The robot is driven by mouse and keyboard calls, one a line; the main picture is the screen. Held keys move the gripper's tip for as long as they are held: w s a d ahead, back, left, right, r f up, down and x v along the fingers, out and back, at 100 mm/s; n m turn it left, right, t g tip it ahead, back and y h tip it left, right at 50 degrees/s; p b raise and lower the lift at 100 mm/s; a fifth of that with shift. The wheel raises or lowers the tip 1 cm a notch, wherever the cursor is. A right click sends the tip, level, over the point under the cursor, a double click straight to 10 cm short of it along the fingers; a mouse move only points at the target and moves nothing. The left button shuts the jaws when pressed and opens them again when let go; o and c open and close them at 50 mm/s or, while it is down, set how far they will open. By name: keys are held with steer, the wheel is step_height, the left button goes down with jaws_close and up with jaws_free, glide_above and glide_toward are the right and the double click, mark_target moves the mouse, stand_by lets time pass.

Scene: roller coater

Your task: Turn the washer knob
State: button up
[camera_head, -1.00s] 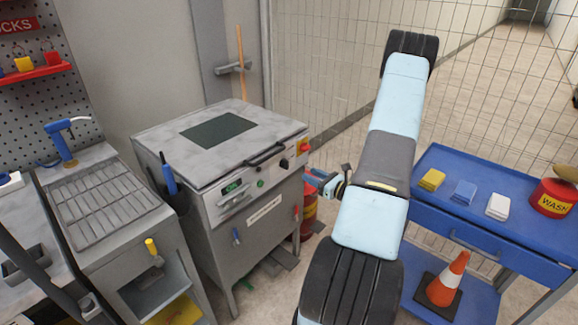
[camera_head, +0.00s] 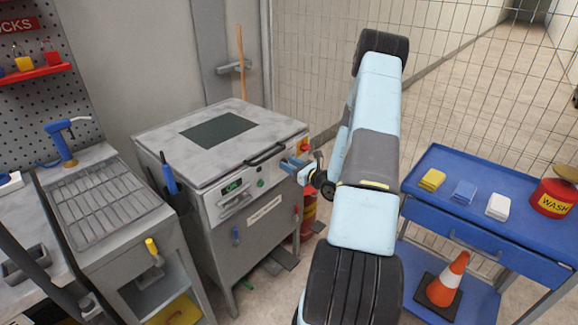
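The washer (camera_head: 225,190) is a grey metal cabinet with a lid and a dark window on top, left of my arm. Its front panel carries a green display (camera_head: 232,188), a green button (camera_head: 260,183) and a red and yellow switch (camera_head: 303,148). The black knob at the right of the panel is hidden behind my gripper (camera_head: 290,166). My gripper's blue fingers point left at the panel's right end. Whether they touch the knob, and how far apart they are, I cannot tell.
A black lid handle (camera_head: 266,154) sticks out just above the panel. A red extinguisher (camera_head: 309,212) stands beside the washer. A blue cart (camera_head: 480,222) with sponges and a red can (camera_head: 553,198) stands at the right. A drain bench (camera_head: 100,205) is at the left.

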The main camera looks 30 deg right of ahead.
jaws_close()
